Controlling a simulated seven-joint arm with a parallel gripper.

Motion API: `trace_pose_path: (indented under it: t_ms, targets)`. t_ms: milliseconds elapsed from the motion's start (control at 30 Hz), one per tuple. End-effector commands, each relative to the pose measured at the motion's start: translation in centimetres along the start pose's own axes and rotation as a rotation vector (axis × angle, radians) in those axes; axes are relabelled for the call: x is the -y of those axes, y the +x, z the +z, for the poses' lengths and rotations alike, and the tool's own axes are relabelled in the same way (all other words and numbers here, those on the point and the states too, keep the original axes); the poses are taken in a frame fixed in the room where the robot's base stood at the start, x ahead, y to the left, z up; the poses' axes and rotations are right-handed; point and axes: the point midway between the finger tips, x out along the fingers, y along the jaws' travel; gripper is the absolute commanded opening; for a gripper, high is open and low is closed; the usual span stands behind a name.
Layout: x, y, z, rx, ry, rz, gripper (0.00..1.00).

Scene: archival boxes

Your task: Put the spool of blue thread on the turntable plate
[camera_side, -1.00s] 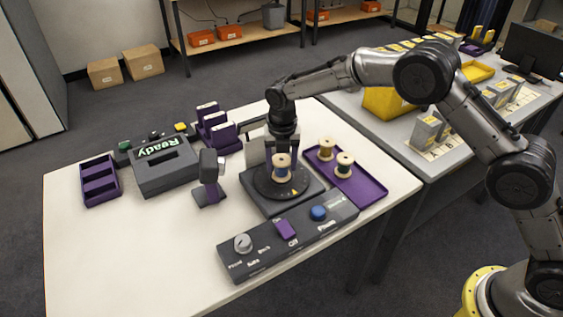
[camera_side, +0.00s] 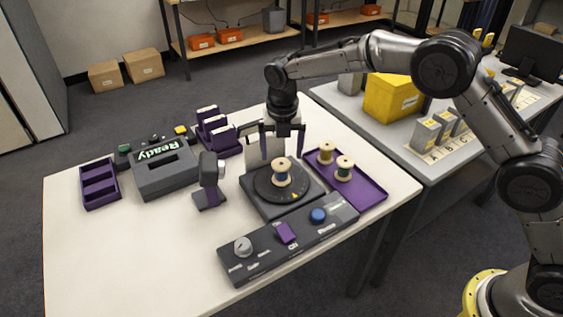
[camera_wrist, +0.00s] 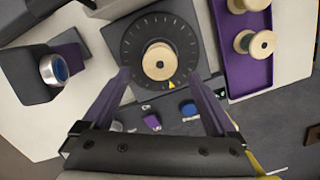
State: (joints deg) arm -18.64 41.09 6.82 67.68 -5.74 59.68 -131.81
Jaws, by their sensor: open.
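The spool of blue thread (camera_side: 281,172) stands upright on the dark round turntable plate (camera_side: 262,188), near its middle. In the wrist view the spool (camera_wrist: 160,61) shows its pale round top, inside the plate's ring of tick marks (camera_wrist: 132,43). My gripper (camera_side: 282,156) is open and empty, above and behind the spool in the side view, with its fingers apart and clear of it. In the wrist view the two purple-grey fingers of my gripper (camera_wrist: 164,78) are spread wide, with nothing between them.
A purple tray (camera_side: 366,190) right of the turntable holds a yellowish spool (camera_side: 326,153) and a dark-thread spool (camera_side: 345,168). A control panel (camera_side: 290,240) lies in front. A small camera-like device (camera_side: 209,180) stands at left, beside a grey "Ready" box (camera_side: 165,170).

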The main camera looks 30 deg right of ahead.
Motion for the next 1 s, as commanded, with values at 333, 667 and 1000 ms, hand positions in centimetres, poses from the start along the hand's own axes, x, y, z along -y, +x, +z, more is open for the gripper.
trace_pose_path:
  t_ms: [333,667,1000]
  targets:
    - [0.0,-5.4,0.0,0.001,0.000,0.001,0.93]
    - [0.0,-6.1,0.0,0.000,0.001,0.000,0.93]
    - [6.5,-13.4,-1.5,0.031,0.470,0.068,0.93]
